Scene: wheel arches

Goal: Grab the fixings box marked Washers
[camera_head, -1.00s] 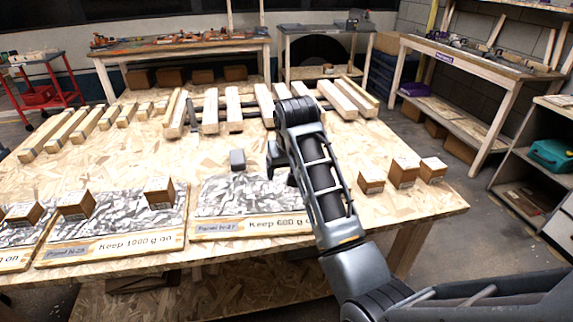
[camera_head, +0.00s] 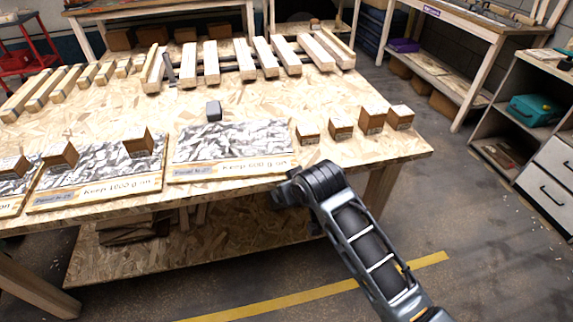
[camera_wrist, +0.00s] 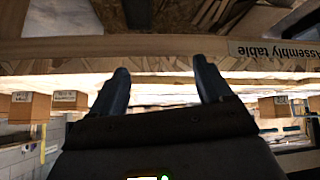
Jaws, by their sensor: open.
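Several small brown cardboard boxes stand on the assembly table. A group at the right end includes a leftmost box (camera_head: 307,134), a second box (camera_head: 341,126), a third box (camera_head: 373,120) and a rightmost box (camera_head: 400,117). Their labels are too small to read, so I cannot tell which is marked Washers. My gripper (camera_wrist: 162,74) is open and empty in the wrist view, its fingers pointing at the table's front edge. In the head view the end of my arm is at that edge, left of and nearer than the group; the fingers are not clear there.
More boxes (camera_head: 138,142) sit on camouflage-patterned panels (camera_head: 235,138) along the table front. A small grey block (camera_head: 214,111) and wooden bars lie behind. The table edge (camera_wrist: 160,51) crosses the wrist view. Floor at the right is open before shelves (camera_head: 515,125).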

